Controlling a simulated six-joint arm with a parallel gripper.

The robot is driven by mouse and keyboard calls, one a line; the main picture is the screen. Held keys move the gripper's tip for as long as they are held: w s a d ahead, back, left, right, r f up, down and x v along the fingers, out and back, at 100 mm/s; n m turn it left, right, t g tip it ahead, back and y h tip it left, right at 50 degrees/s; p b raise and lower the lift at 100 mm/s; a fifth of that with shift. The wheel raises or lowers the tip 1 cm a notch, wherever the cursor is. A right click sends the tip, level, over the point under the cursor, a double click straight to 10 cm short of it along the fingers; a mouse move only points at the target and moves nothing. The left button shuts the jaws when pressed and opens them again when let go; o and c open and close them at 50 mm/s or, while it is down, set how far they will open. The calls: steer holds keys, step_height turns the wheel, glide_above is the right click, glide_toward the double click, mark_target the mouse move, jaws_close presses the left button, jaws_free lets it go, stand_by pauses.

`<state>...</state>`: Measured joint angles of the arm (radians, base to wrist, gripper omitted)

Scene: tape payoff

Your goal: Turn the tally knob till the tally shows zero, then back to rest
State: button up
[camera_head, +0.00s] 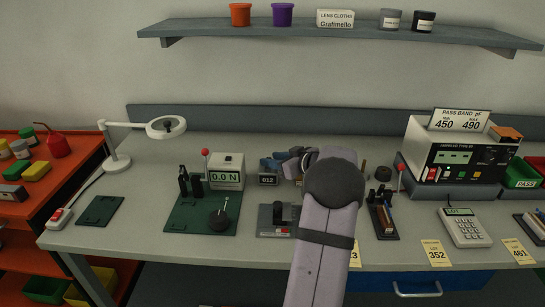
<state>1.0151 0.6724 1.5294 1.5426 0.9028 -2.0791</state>
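A small dark counter box (268,180) with a pale readout stands on the bench left of centre; I take it for the tally, and its digits look like 012, though they are small. My grey arm comes up from the bottom edge and hides the bench to the right of the tally. I cannot make out the tally knob; it may be behind the gripper. The fingers are too small and overlapped to tell whether they are open or touching anything.
A grey block fixture (272,231) sits in front of the tally.

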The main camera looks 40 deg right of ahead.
steer(key=shift+w+f, duration=0.15)
steer(key=shift+w, duration=0.2)
steer(key=shift+c, duration=0.6)
jaws_close()
steer(key=h+b, duration=0.1)
steer(key=b, duration=0.3)
steer(key=shift+a+f+m, duration=0.1)
steer(key=shift+f+m, duration=0.25)
steer(key=shift+m, duration=0.05)
steer(key=m+h+b, duration=0.1)
steer(key=b, duration=0.4)
steer(key=shift+a+f+h, duration=0.1)
steer(key=shift+a+h, duration=0.05)
steer(key=shift+h, duration=0.15)
steer(key=m+h+b, duration=0.1)
steer(key=b, duration=0.1)
steer(key=m+h+b, duration=0.1)
steer(key=b, duration=0.1)
steer(key=shift+a+r+g, duration=0.15)
steer(key=shift+r+g, duration=0.05)
steer(key=shift+g, duration=0.2)
steer(key=shift+w+a+r+m+g+h+b, duration=0.1)
steer(key=shift+m+g+h+b, duration=0.1)
steer(key=shift+m+h+b, duration=0.35)
steer(key=shift+r+m+g+h+b, duration=0.1)
steer(key=shift+m+g+h+b, duration=0.1)
steer(key=shift+m+h+b, duration=0.3)
steer(key=shift+o, duration=0.6)
jaws_free()
